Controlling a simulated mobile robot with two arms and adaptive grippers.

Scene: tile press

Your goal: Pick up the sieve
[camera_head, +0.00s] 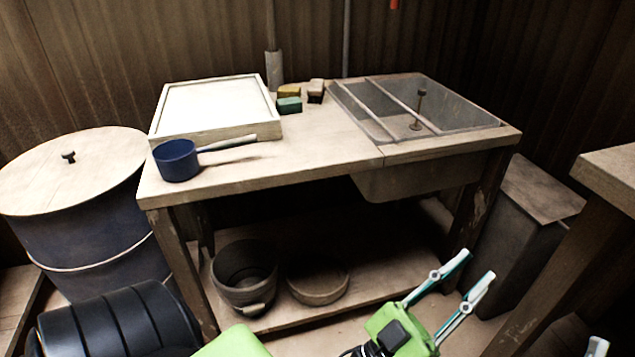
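A round, shallow, brown-rimmed vessel (318,280), which looks like the sieve, sits on the lower shelf of the wooden bench. Its mesh is too dark to make out. My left gripper (478,265) is in the lower right of the head view, its two fingers spread apart with nothing between them. It shows to the right of the round vessel and apart from it. A small pale tip at the bottom right edge may belong to my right gripper (598,346); the rest of it is out of the picture.
A dark pot (245,272) stands just left of the vessel. The bench top (330,150) overhangs the shelf, and its legs stand at either side. A blue pan (178,161), a white framed board (212,107) and a sink (455,105) are on top. A barrel (75,235) stands left.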

